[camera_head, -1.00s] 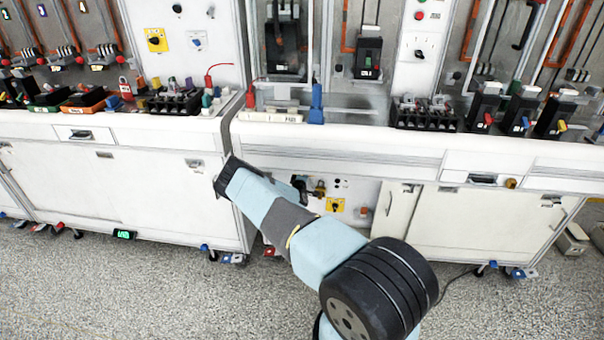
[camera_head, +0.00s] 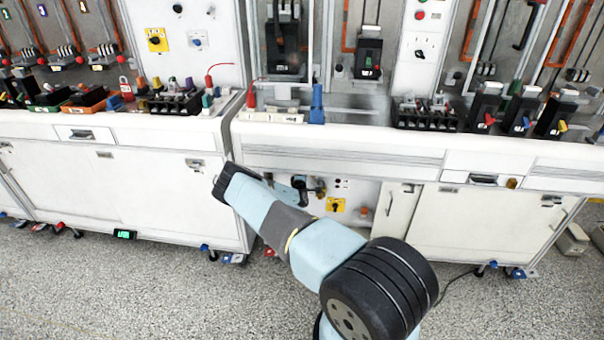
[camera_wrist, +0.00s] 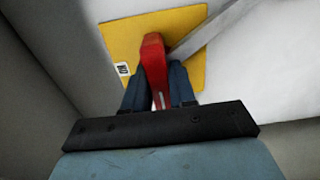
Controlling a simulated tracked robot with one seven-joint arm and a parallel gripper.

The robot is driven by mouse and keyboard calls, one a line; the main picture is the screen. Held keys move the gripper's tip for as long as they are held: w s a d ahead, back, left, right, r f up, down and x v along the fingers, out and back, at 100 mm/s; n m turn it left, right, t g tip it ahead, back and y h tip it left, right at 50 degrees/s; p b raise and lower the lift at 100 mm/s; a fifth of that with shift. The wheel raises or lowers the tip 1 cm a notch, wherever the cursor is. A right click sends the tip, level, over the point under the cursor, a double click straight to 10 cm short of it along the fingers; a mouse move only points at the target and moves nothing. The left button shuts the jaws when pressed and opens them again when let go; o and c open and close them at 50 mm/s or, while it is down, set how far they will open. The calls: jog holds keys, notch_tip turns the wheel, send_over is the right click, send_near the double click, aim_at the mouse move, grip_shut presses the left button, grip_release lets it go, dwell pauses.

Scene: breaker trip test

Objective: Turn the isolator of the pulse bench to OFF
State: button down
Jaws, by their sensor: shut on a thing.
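In the wrist view a red isolator handle (camera_wrist: 153,58) stands on a yellow plate (camera_wrist: 118,42). My gripper (camera_wrist: 158,78) has its two dark blue fingers on either side of the handle and is shut on it. A small white label (camera_wrist: 122,69) sits on the plate left of the handle; its text is too small to read surely. In the head view my arm reaches to the low front of the bench (camera_head: 340,143). The red handle and my fingertips cannot be made out there; my arm covers part of that recess.
A grey bar (camera_wrist: 212,28) slants past the handle's right side. The speckled floor (camera_head: 150,290) in front is mostly clear.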

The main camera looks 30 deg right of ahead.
jog(key=c, duration=1.2)
grip_release()
jog(key=shift+a+f, duration=0.25)
jog(key=shift+o, duration=0.9)
jog(key=shift+d+r, duration=0.1)
jog(key=shift+d, duration=0.05)
jog(key=shift+s, duration=0.1)
jog(key=v, duration=1.3)
jog(key=shift+s+a, duration=0.2)
jog(key=shift+a, duration=0.1)
